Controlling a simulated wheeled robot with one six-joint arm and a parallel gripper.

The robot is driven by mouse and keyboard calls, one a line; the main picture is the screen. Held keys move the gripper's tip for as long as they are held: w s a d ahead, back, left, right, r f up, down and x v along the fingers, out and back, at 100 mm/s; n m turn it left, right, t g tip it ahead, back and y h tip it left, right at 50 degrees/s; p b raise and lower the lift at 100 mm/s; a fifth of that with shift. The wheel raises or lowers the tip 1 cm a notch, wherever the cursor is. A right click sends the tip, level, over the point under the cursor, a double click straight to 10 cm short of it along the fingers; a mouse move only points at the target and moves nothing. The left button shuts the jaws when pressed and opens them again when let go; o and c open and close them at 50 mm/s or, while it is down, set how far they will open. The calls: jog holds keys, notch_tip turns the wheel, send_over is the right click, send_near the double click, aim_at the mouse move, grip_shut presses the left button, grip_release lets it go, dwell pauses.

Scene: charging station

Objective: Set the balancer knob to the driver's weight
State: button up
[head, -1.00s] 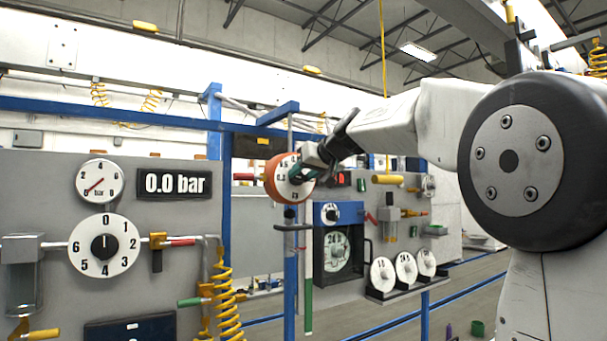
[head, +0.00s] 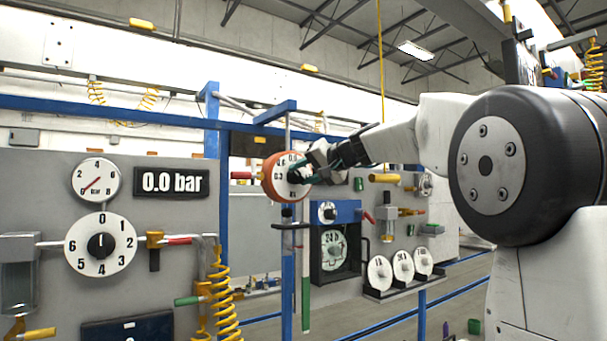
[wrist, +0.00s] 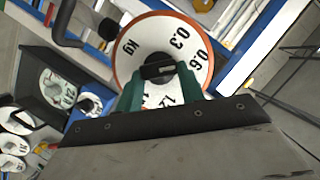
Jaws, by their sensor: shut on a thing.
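The balancer dial (head: 283,176) is a white face with black numbers and an orange rim, mounted by the blue post. It also shows in the wrist view (wrist: 190,45), with "kg", 0.3 and 0.6 readable and other marks partly hidden. A black bar knob (wrist: 158,69) sits at its centre. My gripper (head: 297,177) reaches it from the right. In the wrist view my green fingers (wrist: 160,88) are shut on the knob, one on each side. The fingers cover the lower part of the dial. I see no driver in the head view.
A pressure gauge (head: 96,180), a 0.0 bar display (head: 171,182) and a numbered selector dial (head: 101,245) are on the left panel. A chart recorder (head: 334,250) and several white discs (head: 403,266) stand right of the post. A dark handle (wrist: 64,22) is close beside the dial.

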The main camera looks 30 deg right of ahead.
dwell(0.4)
jog(key=o, duration=1)
jog(key=v, duration=0.7)
jog(key=shift+s+d, duration=0.15)
jog(key=shift+s, duration=0.2)
